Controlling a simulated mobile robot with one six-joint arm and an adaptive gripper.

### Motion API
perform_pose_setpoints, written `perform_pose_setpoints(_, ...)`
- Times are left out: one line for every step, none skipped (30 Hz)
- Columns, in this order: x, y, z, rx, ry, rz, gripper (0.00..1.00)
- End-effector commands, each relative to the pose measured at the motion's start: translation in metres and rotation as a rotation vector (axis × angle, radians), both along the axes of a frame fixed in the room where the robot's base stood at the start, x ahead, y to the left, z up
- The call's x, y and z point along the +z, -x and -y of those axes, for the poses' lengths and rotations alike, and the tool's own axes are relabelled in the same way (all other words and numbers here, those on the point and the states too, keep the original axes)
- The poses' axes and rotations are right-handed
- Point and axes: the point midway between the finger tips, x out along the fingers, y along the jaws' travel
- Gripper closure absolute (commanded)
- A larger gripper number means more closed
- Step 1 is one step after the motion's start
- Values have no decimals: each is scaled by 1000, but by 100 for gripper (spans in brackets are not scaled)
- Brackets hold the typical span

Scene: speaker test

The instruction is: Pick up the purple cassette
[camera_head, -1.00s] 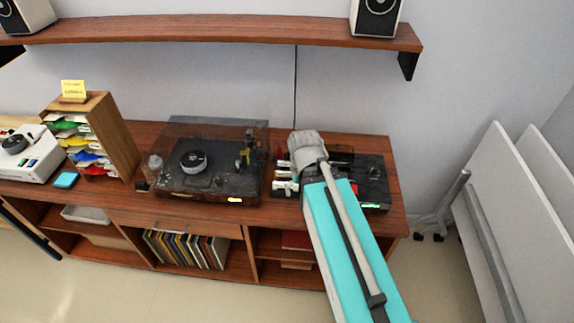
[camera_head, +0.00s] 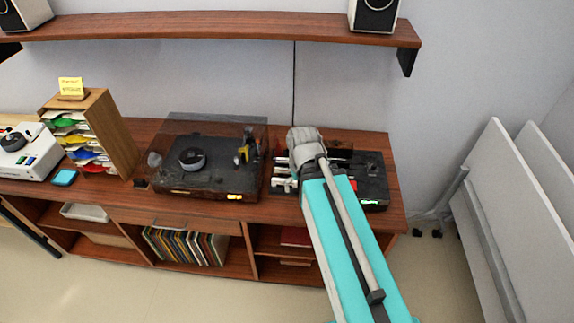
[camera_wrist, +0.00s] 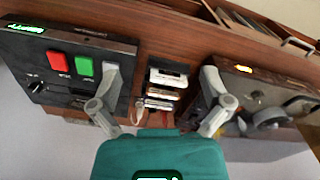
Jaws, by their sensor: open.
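My gripper (camera_wrist: 160,78) is open in the wrist view, its two grey fingers spread on either side of a short row of cassettes (camera_wrist: 167,80). The cassettes show white, brown and dark edges; none reads clearly as purple, so I cannot tell which is the purple cassette. Nothing is visibly held, and the fingers' height over the cassettes is unclear. In the head view my arm hides the gripper, and pale cassette edges (camera_head: 283,170) show just left of my wrist.
A black deck (camera_wrist: 75,66) with red and green buttons lies left of the fingers in the wrist view. The turntable (camera_head: 206,165) stands close on the other side. A wooden rack (camera_head: 112,137) stands farther left. A shelf (camera_head: 225,27) runs above the cabinet.

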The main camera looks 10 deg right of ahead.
Motion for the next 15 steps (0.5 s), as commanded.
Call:
perform_pose_setpoints(0,-1,0,3,0,0,19)
perform_pose_setpoints(0,-2,0,6,0,0,24)
perform_pose_setpoints(-1,-4,0,14,0,0,32)
perform_pose_setpoints(-1,-7,0,22,0,0,37)
perform_pose_setpoints(-2,-10,0,32,0,0,40)
perform_pose_setpoints(-2,-14,1,51,0,0,40)
perform_pose_setpoints(-3,-19,1,68,0,0,40)
perform_pose_setpoints(-4,-24,1,88,0,0,40)
perform_pose_setpoints(-5,-32,2,120,0,0,40)
perform_pose_setpoints(-6,-39,2,147,0,0,40)
perform_pose_setpoints(-7,-46,2,177,0,0,40)
perform_pose_setpoints(-9,-56,3,221,0,0,40)
perform_pose_setpoints(-10,-65,4,256,0,0,40)
perform_pose_setpoints(-11,-73,4,294,0,0,40)
perform_pose_setpoints(-13,-85,5,348,0,0,40)
